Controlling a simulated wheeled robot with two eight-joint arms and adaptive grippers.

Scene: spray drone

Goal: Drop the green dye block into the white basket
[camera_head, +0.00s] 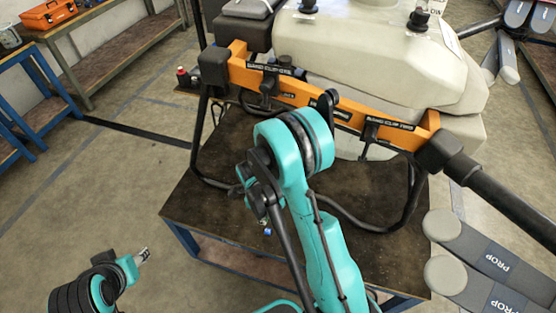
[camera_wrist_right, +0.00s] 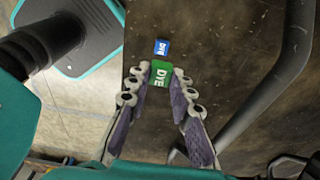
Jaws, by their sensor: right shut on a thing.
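A green dye block (camera_wrist_right: 162,74), marked DYE, sits between the fingertips of my right gripper (camera_wrist_right: 162,80) in the right wrist view. The jaws are closed on it, one finger on each side. I see no white basket in either view.
A blue dye block (camera_wrist_right: 162,47) lies just beyond the green one. The drone's white tank (camera_head: 400,65), orange clamp bar (camera_head: 310,95) and black legs (camera_head: 202,140) crowd the dark table (camera_head: 235,155). Grey propellers (camera_head: 485,260) stick out at right. The floor at left is open.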

